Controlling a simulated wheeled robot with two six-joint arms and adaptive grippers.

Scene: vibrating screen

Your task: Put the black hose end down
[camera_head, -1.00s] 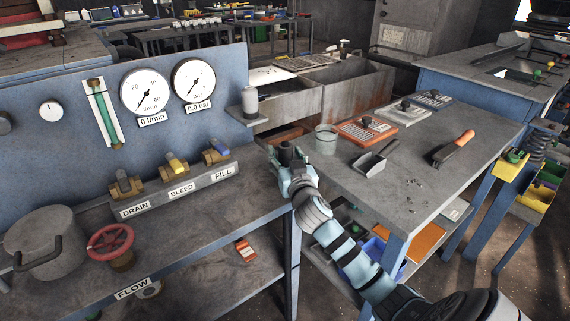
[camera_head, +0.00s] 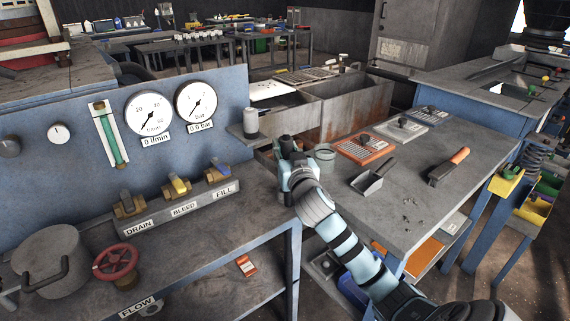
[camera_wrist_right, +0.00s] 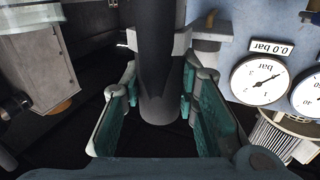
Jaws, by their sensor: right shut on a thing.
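My right gripper (camera_head: 291,163) is at the gap between the gauge bench and the grey worktable. It is shut on the black hose end (camera_wrist_right: 160,60), which shows as a thick dark cylinder between the teal finger pads (camera_wrist_right: 165,110) in the right wrist view. In the head view only a short dark top of the hose end (camera_head: 286,143) shows above the gripper; the rest is hidden. The hose end is held beside the right edge of the gauge panel (camera_head: 75,175). My left gripper is not in view.
A clear glass jar (camera_head: 324,155) stands just right of the gripper on the worktable (camera_head: 420,180). Valves (camera_head: 178,188) line the bench at left, with a red handwheel (camera_head: 115,262).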

